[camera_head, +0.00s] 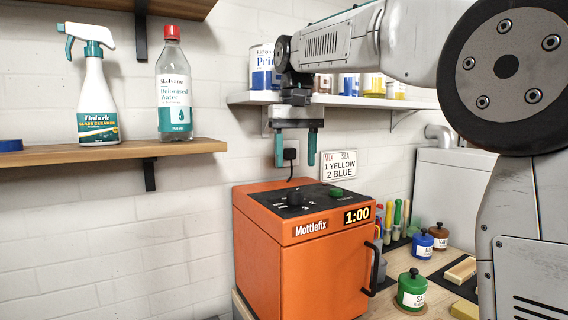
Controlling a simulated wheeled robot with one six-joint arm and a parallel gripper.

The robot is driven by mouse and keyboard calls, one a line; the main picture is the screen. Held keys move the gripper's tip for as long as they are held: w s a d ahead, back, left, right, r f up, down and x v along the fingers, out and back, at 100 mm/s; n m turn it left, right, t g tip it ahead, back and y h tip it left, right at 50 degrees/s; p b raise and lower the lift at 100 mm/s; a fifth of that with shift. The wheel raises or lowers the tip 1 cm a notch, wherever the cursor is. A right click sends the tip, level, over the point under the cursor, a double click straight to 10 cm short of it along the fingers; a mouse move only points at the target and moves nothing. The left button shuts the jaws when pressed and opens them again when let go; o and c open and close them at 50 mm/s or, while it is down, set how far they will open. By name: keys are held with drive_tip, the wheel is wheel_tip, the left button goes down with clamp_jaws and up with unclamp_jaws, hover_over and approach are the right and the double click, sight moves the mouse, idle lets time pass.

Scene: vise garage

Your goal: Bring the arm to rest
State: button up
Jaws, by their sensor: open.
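My gripper (295,149) hangs from my arm with its two teal fingers pointing down. The fingers are apart, and nothing shows between them. It is in the air above the orange Mottlefix machine (310,250), in front of the white brick wall. The machine has a black top panel with a dark knob and a green button, a display reading 1:00, and a black handle on its front. Its door looks closed. My arm reaches in from the right, and its large dark joint hides part of the right side.
A wooden shelf (115,152) at left holds a spray bottle (97,100) and a water bottle (174,90). A pale shelf (340,101) with cans is behind my gripper. On the bench (435,262) stand a green jar (411,290), a blue jar (422,243) and a brown jar (439,235).

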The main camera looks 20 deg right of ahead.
drive_tip(key=s+d+f, duration=0.1)
drive_tip(key=s+f, duration=0.6)
drive_tip(key=s, duration=0.3)
drive_tip(key=s+d+f+t, duration=0.1)
drive_tip(key=s+f, duration=0.7)
drive_tip(key=s, duration=0.3)
drive_tip(key=s+d+f, duration=0.1)
drive_tip(key=s+f, duration=0.7)
drive_tip(key=s, duration=0.3)
drive_tip(key=shift+f+n, duration=0.25)
drive_tip(key=shift+n, duration=0.15)
drive_tip(key=shift+s, duration=0.1)
